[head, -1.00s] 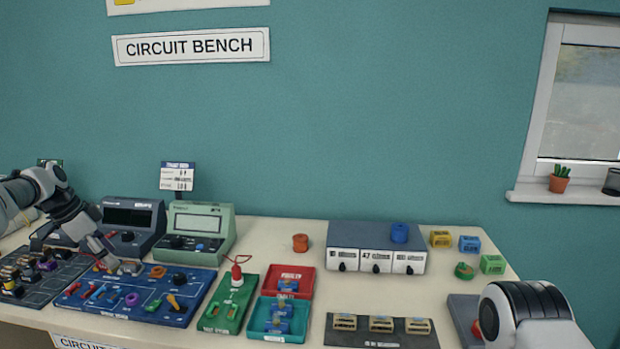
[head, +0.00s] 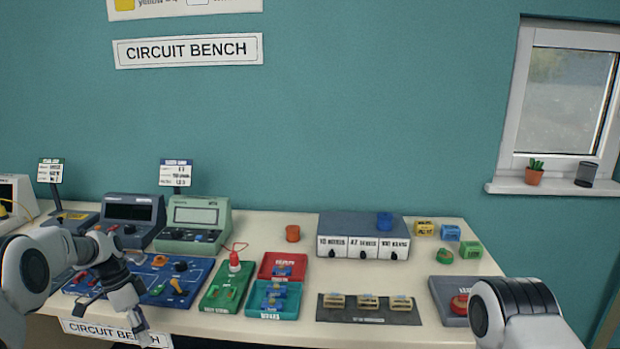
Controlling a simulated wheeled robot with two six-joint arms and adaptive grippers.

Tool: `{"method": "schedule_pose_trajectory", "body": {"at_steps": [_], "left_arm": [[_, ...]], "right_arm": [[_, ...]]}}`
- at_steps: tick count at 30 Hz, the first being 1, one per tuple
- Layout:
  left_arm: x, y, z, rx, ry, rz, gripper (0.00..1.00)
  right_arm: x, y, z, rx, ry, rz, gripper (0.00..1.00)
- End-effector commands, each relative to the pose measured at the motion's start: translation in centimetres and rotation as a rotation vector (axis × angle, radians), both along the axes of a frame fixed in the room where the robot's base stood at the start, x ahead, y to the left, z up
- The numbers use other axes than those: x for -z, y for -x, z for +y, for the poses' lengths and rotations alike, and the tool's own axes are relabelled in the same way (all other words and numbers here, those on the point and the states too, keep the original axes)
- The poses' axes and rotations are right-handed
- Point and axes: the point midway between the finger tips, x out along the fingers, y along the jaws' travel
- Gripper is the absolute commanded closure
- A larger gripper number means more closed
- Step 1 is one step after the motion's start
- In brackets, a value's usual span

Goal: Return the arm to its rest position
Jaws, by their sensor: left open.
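My left arm comes in from the left, and its gripper (head: 140,322) hangs at the front edge of the bench, over the bench's front sign. The gripper is open and holds nothing that I can see. Behind it lies the blue circuit board (head: 205,268) with its coloured parts, partly hidden by my left arm. My right arm shows only as a white and black link at the lower right; its gripper is out of view.
The bench (head: 265,228) carries two meters, a green board (head: 222,290), red (head: 268,264) and teal (head: 253,303) trays, a drawer unit (head: 362,251), a dark mat (head: 368,317) and a grey box with a red button (head: 459,304). Bare tabletop shows around the orange spool (head: 293,233).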

Motion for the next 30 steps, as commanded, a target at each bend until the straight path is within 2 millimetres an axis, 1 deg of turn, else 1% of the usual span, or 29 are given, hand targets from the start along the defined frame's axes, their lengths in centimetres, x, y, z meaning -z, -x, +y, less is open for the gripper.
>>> {"method": "schedule_pose_trajectory", "body": {"at_steps": [1, 2, 3, 5, 6, 8, 9, 11, 12, 14, 15, 16, 17, 18, 20, 21, 22, 23, 25, 26, 27, 30], "left_arm": [[2.5, 1.5, -1.4, 0.011, -0.006, 0.048, 0.36], [4.0, 2.4, -2.2, 0.013, -0.011, 0.075, 0.36], [6.3, 4.0, -3.4, 0.014, -0.022, 0.114, 0.36], [10.0, 7.0, -5.3, 0.005, -0.049, 0.175, 0.36], [12.5, 9.4, -6.5, -0.008, -0.071, 0.214, 0.36], [16.0, 13.4, -8.2, -0.036, -0.111, 0.266, 0.36], [18.0, 16.3, -9.3, -0.059, -0.141, 0.296, 0.36], [20.5, 21.0, -10.5, -0.102, -0.191, 0.333, 0.36], [21.9, 24.4, -11.3, -0.137, -0.228, 0.352, 0.36], [23.2, 29.7, -12.2, -0.202, -0.284, 0.369, 0.36], [23.6, 33.3, -12.6, -0.257, -0.321, 0.371, 0.36], [23.6, 35.9, -12.9, -0.306, -0.35, 0.366, 0.36], [23.4, 38.0, -13.1, -0.361, -0.373, 0.351, 0.36], [22.8, 40.3, -13.3, -0.44, -0.396, 0.322, 0.36], [21.8, 42.0, -13.4, -0.568, -0.408, 0.263, 0.36], [21.2, 42.3, -13.4, -0.657, -0.405, 0.221, 0.36], [20.9, 42.2, -13.4, -0.719, -0.397, 0.188, 0.36], [20.8, 41.7, -13.4, -0.777, -0.386, 0.153, 0.36], [21.0, 39.5, -13.3, -0.895, -0.349, 0.065, 0.36], [21.1, 38.8, -13.3, -0.935, -0.336, 0.041, 0.36], [21.1, 38.4, -13.3, -0.973, -0.328, 0.028, 0.36], [21.1, 38.4, -13.3, -0.992, -0.327, 0.031, 0.36]], "right_arm": [[0.0, 0.0, 0.0, 0.0, 0.0, 0.0, 0.45], [0.0, 0.0, 0.0, 0.0, 0.0, 0.0, 0.45], [0.0, 0.0, 0.0, 0.0, 0.0, 0.0, 0.45], [0.0, 0.0, 0.0, 0.0, 0.0, 0.0, 0.45], [0.0, 0.0, 0.0, 0.0, 0.0, 0.0, 0.45], [0.0, 0.0, 0.0, 0.0, 0.0, 0.0, 0.45], [0.0, 0.0, 0.0, 0.0, 0.0, 0.0, 0.45], [0.0, 0.0, 0.0, 0.0, 0.0, 0.0, 0.45], [0.0, 0.0, 0.0, 0.0, 0.0, 0.0, 0.45], [0.0, 0.0, 0.0, 0.0, 0.0, 0.0, 0.45], [0.0, 0.0, 0.0, 0.0, 0.0, 0.0, 0.45], [0.0, 0.0, 0.0, 0.0, 0.0, 0.0, 0.45], [0.0, 0.0, 0.0, 0.0, 0.0, 0.0, 0.45], [0.0, 0.0, 0.0, 0.0, 0.0, 0.0, 0.45], [0.0, 0.0, 0.0, 0.0, 0.0, 0.0, 0.45], [0.0, 0.0, 0.0, 0.0, 0.0, 0.0, 0.45], [0.0, 0.0, 0.0, 0.0, 0.0, 0.0, 0.45], [0.0, 0.0, 0.0, 0.0, 0.0, 0.0, 0.45], [0.0, 0.0, 0.0, 0.0, 0.0, 0.0, 0.45], [0.0, 0.0, 0.0, 0.0, 0.0, 0.0, 0.45], [0.0, 0.0, 0.0, 0.0, 0.0, 0.0, 0.45], [0.0, 0.0, 0.0, 0.0, 0.0, 0.0, 0.45]]}}
